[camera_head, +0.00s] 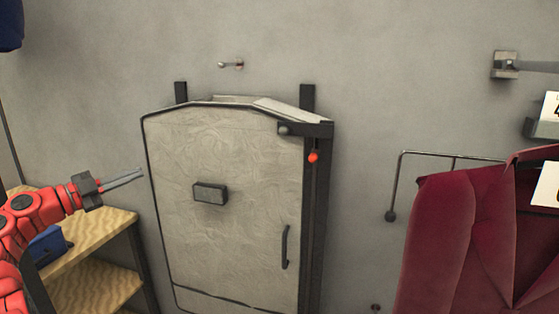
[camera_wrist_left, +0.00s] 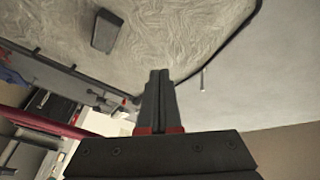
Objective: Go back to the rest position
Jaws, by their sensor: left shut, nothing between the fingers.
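My left gripper (camera_head: 124,180) comes in from the left in the head view, on my red arm. Its fingers are together and empty, pointing right toward the left edge of the grey textured cabinet (camera_head: 240,240). In the head view there is a short gap between the fingertips and the cabinet's edge. In the left wrist view the closed fingers (camera_wrist_left: 159,85) point toward the cabinet's textured front (camera_wrist_left: 180,35). My right gripper is in neither view.
Wooden shelves (camera_head: 95,243) with a blue object (camera_head: 47,246) stand at the lower left. The cabinet has a dark block (camera_head: 210,193), a handle (camera_head: 285,247) and a red knob (camera_head: 313,157). A dark red garment (camera_head: 450,240) hangs at the right near a wire rail (camera_head: 430,154).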

